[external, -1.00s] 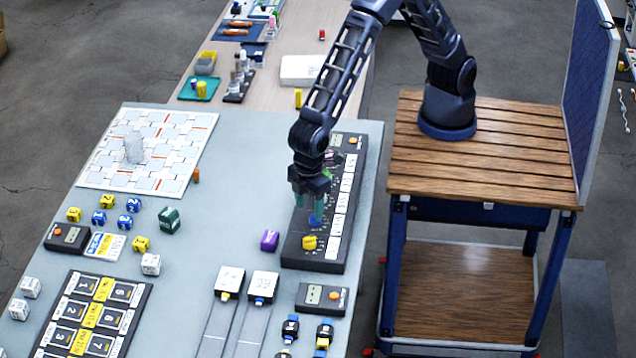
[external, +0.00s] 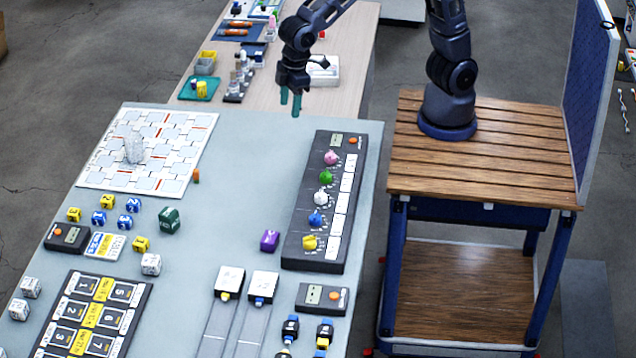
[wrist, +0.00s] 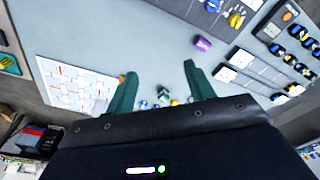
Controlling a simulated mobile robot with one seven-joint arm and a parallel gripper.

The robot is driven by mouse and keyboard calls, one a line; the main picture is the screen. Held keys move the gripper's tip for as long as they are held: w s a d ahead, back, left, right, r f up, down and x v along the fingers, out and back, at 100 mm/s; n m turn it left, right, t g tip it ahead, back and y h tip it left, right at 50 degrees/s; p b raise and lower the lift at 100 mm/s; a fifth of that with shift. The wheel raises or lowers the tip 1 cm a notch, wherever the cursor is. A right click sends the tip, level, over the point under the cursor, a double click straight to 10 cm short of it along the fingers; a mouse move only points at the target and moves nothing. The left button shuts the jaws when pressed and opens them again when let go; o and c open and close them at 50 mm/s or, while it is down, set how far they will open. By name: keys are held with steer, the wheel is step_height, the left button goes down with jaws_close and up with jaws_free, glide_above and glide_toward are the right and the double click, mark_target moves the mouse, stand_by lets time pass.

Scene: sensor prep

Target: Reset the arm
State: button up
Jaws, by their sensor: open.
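My gripper (external: 291,104) hangs from my raised arm near the back edge of the grey table (external: 245,180), with its green fingers pointing down. In the wrist view my gripper (wrist: 160,88) has its two green fingers spread apart with nothing held between them. It is clear of the black panel (external: 293,245), which carries pink, green, white, blue and yellow pieces in a row. Part of that panel shows at the top of the wrist view.
A purple block (external: 270,240) lies left of the panel. A white grid board (external: 150,150) with a translucent piece lies at the back left. Several numbered cubes (external: 133,205) stand at the left. The light wooden table (external: 340,70) behind holds trays and bottles. The table's middle is largely clear.

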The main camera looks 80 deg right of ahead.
steer(key=s+d+r+m+t, duration=0.1)
steer(key=s+d+r, duration=0.15)
steer(key=d, duration=0.55)
steer(key=s+d+r+m, duration=0.1)
steer(key=d+r, duration=0.3)
steer(key=d, duration=0.4)
steer(key=s+d+r+m+t, duration=0.1)
steer(key=d+r+m, duration=0.15)
steer(key=d, duration=0.55)
steer(key=s+d+m+t, duration=0.1)
steer(key=s+d+m, duration=0.2)
steer(key=s+d, duration=1.2)
steer(key=shift+s+d+r+h, duration=0.15)
steer(key=shift+d+r+h, duration=0.1)
steer(key=shift+d+h, duration=0.15)
steer(key=shift+a, duration=0.1)
stand_by(0.3)
